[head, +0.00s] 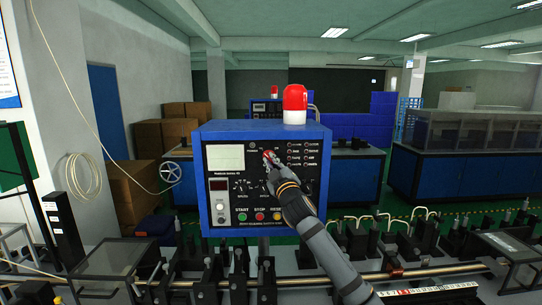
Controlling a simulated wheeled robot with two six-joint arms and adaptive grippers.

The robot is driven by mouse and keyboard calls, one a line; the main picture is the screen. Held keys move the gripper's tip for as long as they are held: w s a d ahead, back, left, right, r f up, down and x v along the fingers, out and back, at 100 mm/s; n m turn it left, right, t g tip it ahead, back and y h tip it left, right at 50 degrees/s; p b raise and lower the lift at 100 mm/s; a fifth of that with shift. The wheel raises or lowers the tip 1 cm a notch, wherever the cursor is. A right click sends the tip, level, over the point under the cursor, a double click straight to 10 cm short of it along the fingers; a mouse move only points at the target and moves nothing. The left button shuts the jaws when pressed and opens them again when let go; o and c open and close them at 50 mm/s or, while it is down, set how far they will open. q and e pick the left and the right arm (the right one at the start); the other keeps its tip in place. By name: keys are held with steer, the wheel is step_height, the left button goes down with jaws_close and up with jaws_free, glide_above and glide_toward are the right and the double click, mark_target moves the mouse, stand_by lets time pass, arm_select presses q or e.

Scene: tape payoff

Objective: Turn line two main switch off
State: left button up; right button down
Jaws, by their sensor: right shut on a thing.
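A blue control box (225,133) with a dark front panel stands in the middle of the head view. The panel has a pale screen, several small dials, and START, STOP and a third button along the bottom. My right arm reaches up from the lower right. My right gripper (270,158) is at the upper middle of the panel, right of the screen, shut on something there. A bit of red shows at its fingertips; the gripper hides most of it, and I cannot tell which way the switch points. My left gripper is not in view.
A red and white beacon (294,103) stands on top of the box. A rail with black fixtures (205,285) runs across the front below it. A second, similar blue machine (350,143) stands behind. Cardboard boxes (135,190) are stacked at left.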

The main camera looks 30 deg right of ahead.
steer(key=shift+f+n, duration=0.2)
steer(key=shift+n, duration=0.1)
steer(key=c, duration=1.4)
jaws_free()
steer(key=shift+r, duration=0.1)
steer(key=v, duration=0.7)
steer(key=shift+s, duration=0.2)
